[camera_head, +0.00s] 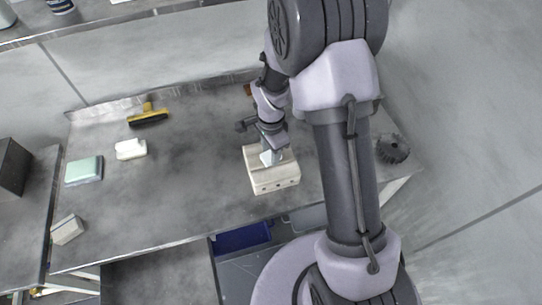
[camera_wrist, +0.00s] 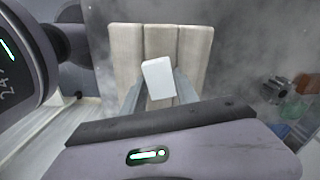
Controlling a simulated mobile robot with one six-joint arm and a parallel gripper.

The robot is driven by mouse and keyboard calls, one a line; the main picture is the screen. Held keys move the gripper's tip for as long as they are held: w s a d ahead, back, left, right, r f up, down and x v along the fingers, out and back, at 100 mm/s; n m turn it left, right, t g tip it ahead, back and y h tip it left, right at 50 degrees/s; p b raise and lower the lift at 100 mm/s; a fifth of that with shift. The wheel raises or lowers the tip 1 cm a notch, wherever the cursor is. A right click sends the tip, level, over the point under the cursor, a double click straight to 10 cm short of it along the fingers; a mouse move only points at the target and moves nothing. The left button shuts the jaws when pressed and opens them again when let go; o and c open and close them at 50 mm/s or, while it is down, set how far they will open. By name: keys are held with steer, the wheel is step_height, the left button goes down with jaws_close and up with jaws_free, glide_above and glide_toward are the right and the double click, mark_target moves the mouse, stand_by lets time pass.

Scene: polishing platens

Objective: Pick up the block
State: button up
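A small white block (camera_wrist: 158,80) sits between the two fingers of my gripper (camera_wrist: 159,88) in the wrist view. The fingers press close on both its sides, so my gripper appears shut on it. Below it is a larger cream block with grooves (camera_wrist: 125,45), which shows holes in its front face in the head view (camera_head: 275,186). My gripper (camera_head: 271,156) points down over the top of this cream block. I cannot tell whether the white block touches the cream one.
On the grey table (camera_head: 200,190) are a yellow-and-black brush (camera_head: 148,119), a white item (camera_head: 130,149), a pale green pad (camera_head: 84,170) and a dark round part (camera_head: 392,149). A grey block (camera_head: 67,229) is at the left front. The table's middle is clear. A blue bin (camera_head: 240,239) is below.

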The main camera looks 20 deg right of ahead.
jaws_close()
steer(key=shift+r, duration=0.15)
